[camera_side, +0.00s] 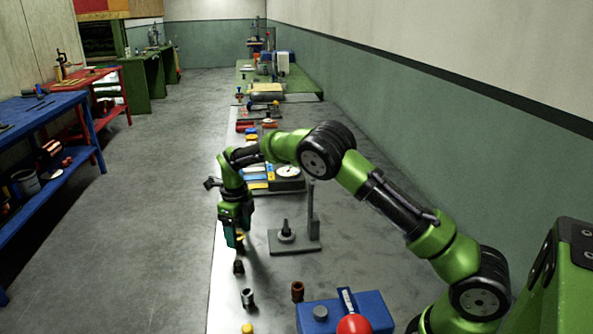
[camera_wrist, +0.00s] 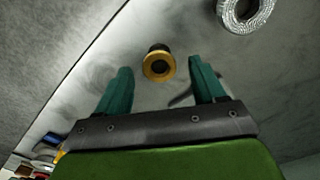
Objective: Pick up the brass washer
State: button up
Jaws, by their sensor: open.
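A brass-coloured ring, the brass washer (camera_wrist: 148,70), shows in the wrist view between my two teal fingers. A dark round part shows just behind its upper edge; I cannot tell whether the two touch. My gripper (camera_wrist: 160,67) is open, with one finger to each side of the washer in the picture and nothing held. In the side view my gripper (camera_side: 238,238) points down over the table's left edge strip. A small yellowish bit shows by the fingers there, too small to identify. A small dark piece (camera_side: 238,267) stands just below them.
A silvery ring (camera_wrist: 243,14) lies at the wrist view's top right. In the side view, a grey cylinder (camera_side: 247,298), a brown cylinder (camera_side: 297,291) and a blue box (camera_side: 372,309) are near the front. A grey stand (camera_side: 293,243) with an upright post is right of my gripper.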

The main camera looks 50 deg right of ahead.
aim_at(239, 238)
jog(key=shift+f, duration=0.1)
jog(key=c, duration=1.1)
jog(key=shift+c, duration=0.2)
jog(key=shift+r, duration=0.5)
notch_tip(239, 238, up, 4)
jog(key=shift+f, duration=0.25)
jog(key=s+r, duration=0.1)
jog(key=s, duration=1.4)
jog(key=w+d+r, duration=0.1)
jog(key=w+d, duration=0.1)
jog(key=d, duration=0.1)
jog(key=w+d+r, duration=0.1)
jog(key=w+d, duration=0.1)
jog(key=d, duration=0.1)
jog(key=w+d+r, duration=0.1)
jog(key=d, duration=0.2)
jog(key=shift+w+d+r, duration=0.15)
jog(key=shift+w+r, duration=0.25)
